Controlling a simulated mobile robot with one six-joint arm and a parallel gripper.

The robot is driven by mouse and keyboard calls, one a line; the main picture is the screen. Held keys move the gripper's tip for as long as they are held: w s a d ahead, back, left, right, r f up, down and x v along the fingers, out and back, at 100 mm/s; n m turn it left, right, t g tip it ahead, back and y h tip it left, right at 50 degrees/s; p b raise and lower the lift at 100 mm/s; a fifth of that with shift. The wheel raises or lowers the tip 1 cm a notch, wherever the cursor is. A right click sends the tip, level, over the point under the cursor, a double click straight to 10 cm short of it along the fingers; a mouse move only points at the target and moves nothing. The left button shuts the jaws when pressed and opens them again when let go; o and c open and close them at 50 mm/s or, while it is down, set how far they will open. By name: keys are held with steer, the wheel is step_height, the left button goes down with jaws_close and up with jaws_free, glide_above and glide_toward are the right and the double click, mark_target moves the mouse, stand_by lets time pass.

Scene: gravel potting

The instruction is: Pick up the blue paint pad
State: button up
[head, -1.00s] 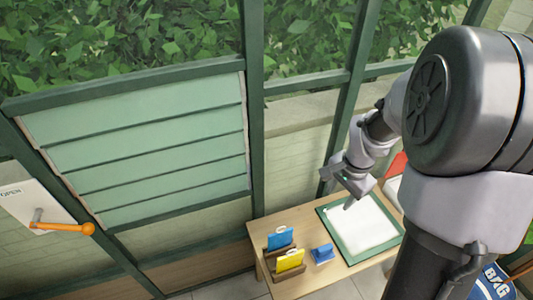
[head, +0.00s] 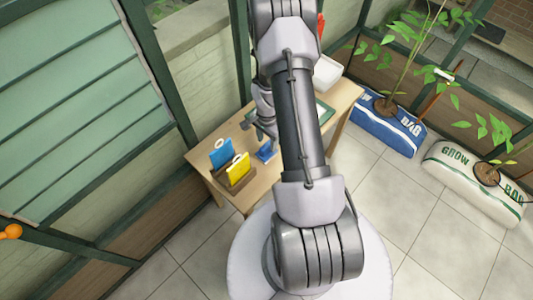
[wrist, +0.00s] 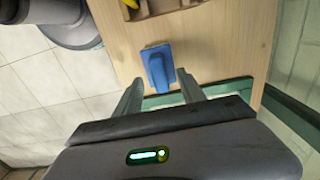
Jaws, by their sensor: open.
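The blue paint pad (wrist: 157,66) lies on the wooden table, just beyond my fingertips in the wrist view, its narrow end pointing toward the gap between them. It also shows in the head view (head: 266,152), partly hidden by my arm. My gripper (wrist: 160,88) is open and empty, with a finger on either side of the gap. In the head view, my gripper is mostly hidden behind my arm, close to the pad.
The wooden table (head: 205,170) carries a blue card (head: 221,153) and a yellow card (head: 238,167) in wooden holders left of the pad. A green-framed board (wrist: 240,86) lies near my fingers. Bags with plants, including a blue bag (head: 385,122), stand on the tiled floor to the right.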

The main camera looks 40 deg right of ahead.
mark_target(267, 145)
step_height(267, 145, down, 4)
steer(key=shift+a+r+b, duration=0.15)
steer(key=shift+b, duration=0.45)
steer(key=shift+r, duration=0.15)
jaws_close()
step_height(267, 145, up, 4)
steer(key=p, duration=0.2)
steer(key=shift+r+p, duration=0.1)
steer(key=shift+p, duration=0.2)
steer(key=s+a+p, duration=0.2)
steer(key=s, duration=1.3)
steer(key=shift+s+a+r, duration=0.4)
steer(key=shift+r, duration=0.05)
steer(key=c, duration=0.7)
jaws_free()
jaws_close()
